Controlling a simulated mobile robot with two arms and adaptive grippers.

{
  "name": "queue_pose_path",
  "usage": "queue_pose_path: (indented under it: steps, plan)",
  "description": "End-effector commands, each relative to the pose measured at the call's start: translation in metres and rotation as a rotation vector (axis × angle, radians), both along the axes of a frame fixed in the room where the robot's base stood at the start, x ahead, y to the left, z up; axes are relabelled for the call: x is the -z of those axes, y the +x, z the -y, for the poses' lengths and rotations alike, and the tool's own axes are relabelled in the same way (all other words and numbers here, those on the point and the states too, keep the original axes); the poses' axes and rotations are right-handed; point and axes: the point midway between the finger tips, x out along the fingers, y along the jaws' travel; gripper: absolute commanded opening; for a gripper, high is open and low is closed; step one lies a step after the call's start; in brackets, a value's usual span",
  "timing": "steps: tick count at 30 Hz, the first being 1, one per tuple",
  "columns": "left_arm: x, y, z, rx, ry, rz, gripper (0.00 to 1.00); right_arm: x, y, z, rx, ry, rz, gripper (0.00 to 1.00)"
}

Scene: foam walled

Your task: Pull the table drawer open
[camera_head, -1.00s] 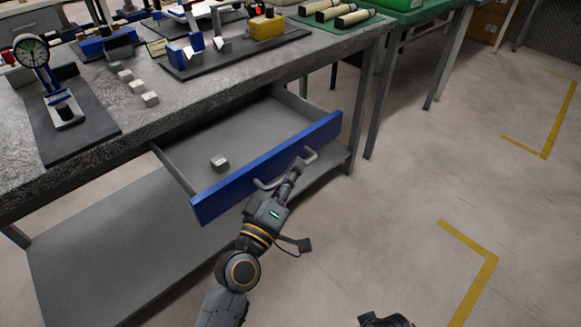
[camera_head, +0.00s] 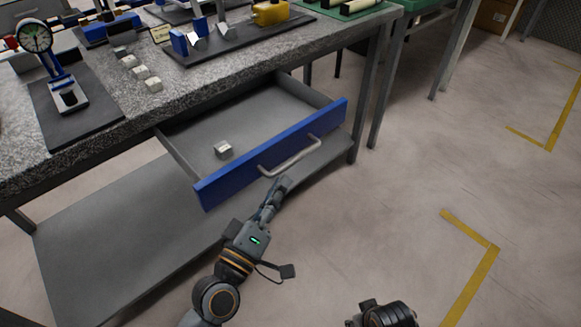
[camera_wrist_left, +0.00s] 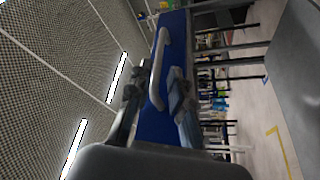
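The table drawer (camera_head: 200,190) has a blue front and stands pulled well out from under the worktop, with its grey inside showing. Its grey bar handle (camera_head: 290,158) sits on the blue front. My left gripper (camera_head: 280,185) is just in front of and below the handle, and looks apart from it. In the left wrist view, the two fingers (camera_wrist_left: 155,98) are spread, with the handle (camera_wrist_left: 159,70) ahead between them and the blue front behind. A small metal block (camera_head: 223,149) lies in the drawer.
The stone-topped table (camera_head: 185,95) carries a dial gauge stand (camera_head: 37,38), several small metal blocks and a yellow device (camera_head: 270,13). A grey lower shelf (camera_head: 110,240) is beneath. A dark part of my right arm shows at the bottom. The floor on the right is clear.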

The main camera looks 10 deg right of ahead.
Motion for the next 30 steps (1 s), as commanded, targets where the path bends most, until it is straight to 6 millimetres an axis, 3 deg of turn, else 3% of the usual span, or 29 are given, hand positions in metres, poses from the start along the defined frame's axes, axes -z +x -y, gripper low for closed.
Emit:
queue_pose_path:
  steps: [3,9,26,30]
  plan:
    - [0.005,-0.018,-0.012,0.002,0.004,-0.001,0.2,0.0,0.0,0.0,0.0,0.0,0.0,0.4]
    - [0.009,-0.032,-0.022,0.001,0.0,0.0,0.2,0.0,0.0,0.0,0.0,0.0,0.0,0.4]
    - [0.009,-0.034,-0.023,0.0,0.001,0.001,0.2,0.0,0.0,0.0,0.0,0.0,0.0,0.4]
    - [0.026,-0.035,-0.022,0.012,0.088,-0.018,0.2,0.0,0.0,0.0,0.0,0.0,0.0,0.4]
